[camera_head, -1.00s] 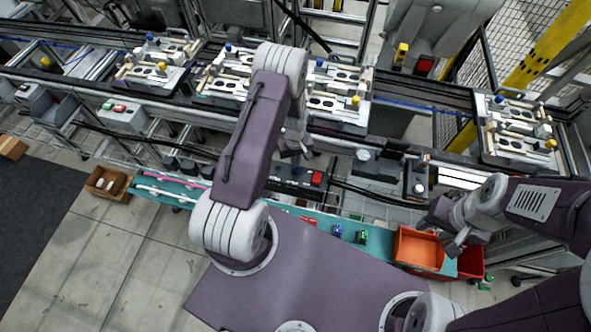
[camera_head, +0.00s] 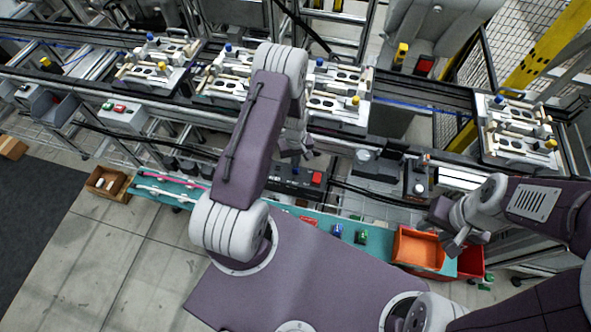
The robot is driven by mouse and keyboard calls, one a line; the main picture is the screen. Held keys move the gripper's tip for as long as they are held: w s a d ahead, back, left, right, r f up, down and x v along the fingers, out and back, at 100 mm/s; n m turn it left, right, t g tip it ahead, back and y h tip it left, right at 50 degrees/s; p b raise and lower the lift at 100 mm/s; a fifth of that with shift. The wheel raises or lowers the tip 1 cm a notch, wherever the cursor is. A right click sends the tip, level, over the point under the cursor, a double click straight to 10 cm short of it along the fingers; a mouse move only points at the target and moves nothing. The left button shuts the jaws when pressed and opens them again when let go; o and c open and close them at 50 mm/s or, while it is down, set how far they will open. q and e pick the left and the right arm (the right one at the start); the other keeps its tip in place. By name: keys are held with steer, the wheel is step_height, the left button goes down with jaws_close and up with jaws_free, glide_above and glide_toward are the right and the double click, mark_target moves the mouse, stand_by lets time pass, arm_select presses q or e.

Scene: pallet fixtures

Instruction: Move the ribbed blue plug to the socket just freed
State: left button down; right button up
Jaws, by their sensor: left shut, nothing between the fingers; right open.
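Small blue plugs stand at the back of the pallet fixtures: on the far left fixture (camera_head: 149,37), the second (camera_head: 228,46), the third (camera_head: 319,62) and the right one (camera_head: 499,99). Another blue piece (camera_head: 337,230) lies on the teal shelf. Ribbing is too small to make out, and I cannot tell which socket was freed. My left gripper (camera_head: 303,152) is shut and empty, in front of the third fixture and above the conveyor's near edge. My arm hides part of the second fixture. My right gripper (camera_head: 452,243) is open and empty above the orange bin.
Yellow plugs sit on the fixtures, such as the third one's (camera_head: 355,100). A black control box with a red button (camera_head: 317,178) lies below my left gripper. The orange bin (camera_head: 418,250) and a green piece (camera_head: 361,236) are on the teal shelf (camera_head: 385,246).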

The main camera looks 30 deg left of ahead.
arm_select(q)
steer(key=shift+f+b, duration=0.7)
steer(key=shift+f, duration=0.15)
stand_by(0.4)
steer(key=shift+s, duration=0.1)
stand_by(0.6)
step_height(320, 180, up, 7)
steer(key=p, duration=0.5)
steer(key=shift+p, duration=0.35)
